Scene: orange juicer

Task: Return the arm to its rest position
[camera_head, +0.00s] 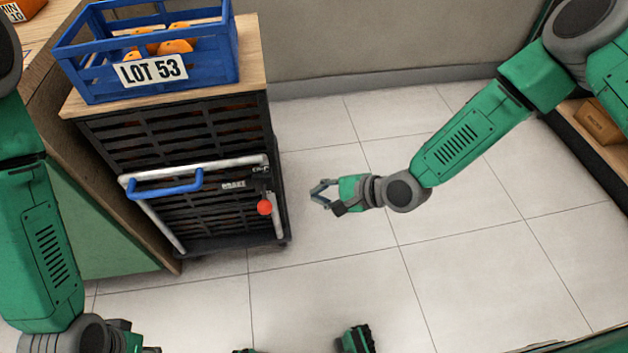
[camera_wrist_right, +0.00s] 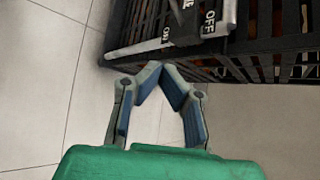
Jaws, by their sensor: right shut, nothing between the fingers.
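My right gripper (camera_head: 322,194) is at the middle of the head view, reaching in from the upper right over the tiled floor. It is shut and empty, a little to the right of the black slatted cart (camera_head: 190,150) and apart from it. In the right wrist view the gripper's fingertips (camera_wrist_right: 158,75) meet below the cart's lower corner. My left arm runs down the left edge of the head view; its fingers are not clearly visible.
A blue crate (camera_head: 85,82) marked LOT 53 with several oranges stands on the cart's wooden top. The cart front has a blue handle (camera_head: 165,189), a metal bar and a red knob (camera_head: 264,207). A shelf with a box (camera_head: 601,122) is at right. Floor between is clear.

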